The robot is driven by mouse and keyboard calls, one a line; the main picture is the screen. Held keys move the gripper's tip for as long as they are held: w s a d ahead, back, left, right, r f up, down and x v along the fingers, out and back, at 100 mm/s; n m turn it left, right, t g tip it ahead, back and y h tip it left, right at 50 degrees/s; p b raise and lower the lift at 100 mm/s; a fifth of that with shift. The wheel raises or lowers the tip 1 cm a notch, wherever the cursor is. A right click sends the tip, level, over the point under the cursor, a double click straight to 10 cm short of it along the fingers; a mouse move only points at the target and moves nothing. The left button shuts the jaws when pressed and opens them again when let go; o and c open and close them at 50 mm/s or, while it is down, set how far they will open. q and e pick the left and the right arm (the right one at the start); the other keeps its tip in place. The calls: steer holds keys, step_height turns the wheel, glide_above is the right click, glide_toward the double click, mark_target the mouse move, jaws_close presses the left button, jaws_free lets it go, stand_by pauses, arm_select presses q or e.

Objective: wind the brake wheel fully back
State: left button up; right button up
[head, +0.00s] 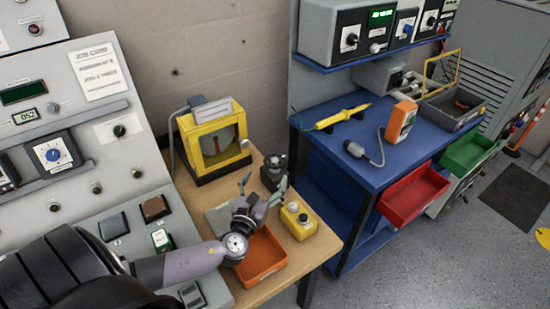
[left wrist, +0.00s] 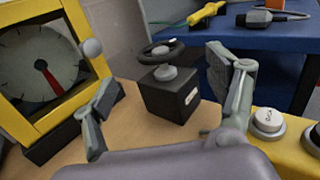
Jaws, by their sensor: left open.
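The brake wheel (left wrist: 152,52) is a dark handwheel with a grey hub on top of a small black box (left wrist: 172,100). In the head view the black box with its wheel (head: 272,164) stands on the wooden table, right of the yellow gauge. My left gripper (head: 264,186) is open and empty, just in front of the box. In the left wrist view its two fingers (left wrist: 162,88) stand apart, one on each side of the box in the picture, and no contact with the wheel shows. My right gripper is not in view.
A yellow-framed dial gauge (head: 213,140) with a red needle stands left of the wheel. A yellow button box (head: 298,222) sits close on the right. An orange tray (head: 264,256) lies below my gripper. A blue workbench (head: 340,150) with tools stands beyond.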

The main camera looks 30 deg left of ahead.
mark_target(279, 153)
arm_select(q)
steer(key=x, duration=0.9)
steer(key=shift+w+p, duration=0.1)
steer(key=shift+p, duration=0.2)
steer(key=shift+c, duration=0.4)
steer(key=c, duration=1.1)
